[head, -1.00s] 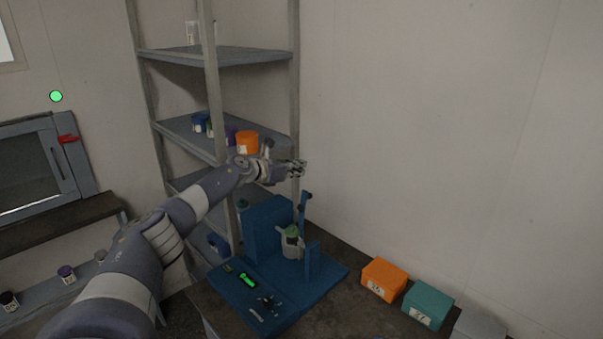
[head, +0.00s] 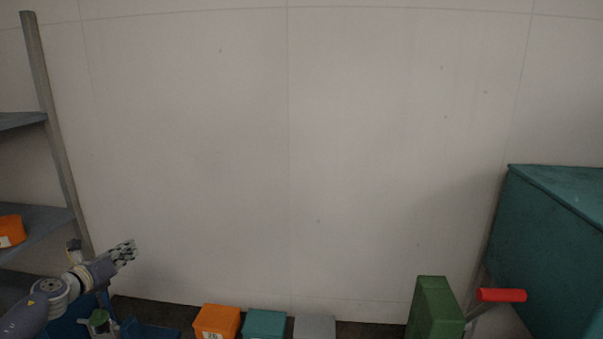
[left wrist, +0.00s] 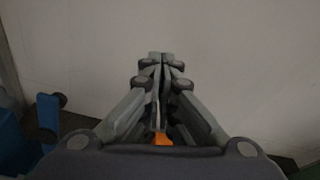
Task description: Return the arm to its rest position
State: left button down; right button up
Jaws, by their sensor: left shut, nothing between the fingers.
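My left arm comes in at the lower left of the head view. Its gripper (head: 125,252) is in the air above the blue sieve shaker (head: 150,331), in front of the bare wall. In the left wrist view the gripper's fingertips (left wrist: 161,62) meet, with nothing held between them. The shaker's blue parts also show at the left edge of the left wrist view (left wrist: 48,112). My right gripper is not in view.
An orange box (head: 217,321), a teal box (head: 264,325) and a grey box (head: 314,327) stand in a row on the dark bench. To the right are a green block (head: 434,306), a red handle (head: 502,295) and a large teal cabinet (head: 555,240). A shelf rack (head: 55,130) is at the left.

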pick_arm(q)
jog(key=s+d+f+n, duration=0.2)
jog(key=d+f+n, duration=0.4)
jog(key=d, duration=0.6)
jog(key=s+d+f+n+y, duration=0.3)
jog(key=s+d+f+n, duration=0.4)
jog(key=s+d+n, duration=0.15)
jog(key=s+d+f+n+g, duration=0.35)
jog(key=s+n, duration=0.25)
jog(key=s, duration=0.7)
jog(key=s+d+f+n+g+h, duration=0.15)
jog(key=s+n+g, duration=0.4)
jog(key=s, duration=0.75)
jog(key=s+d+f+n+g, duration=0.35)
jog(key=s+n, duration=0.25)
jog(key=s, duration=0.7)
notch_tip(320, 180, down, 33)
jog(key=s+g+b, duration=0.1)
jog(key=b, duration=0.5)
jog(key=s+a+f+b, duration=0.1)
jog(key=s+f+b, duration=0.1)
jog(key=s+f, duration=0.6)
jog(key=s+a+f+g+b, duration=0.1)
jog(key=s+f+b, duration=0.2)
jog(key=s+f, duration=0.6)
notch_tip(320, 180, down, 3)
jog(key=shift+a+f+b, duration=0.2)
jog(key=shift+a+b, duration=0.1)
jog(key=shift+a, duration=0.05)
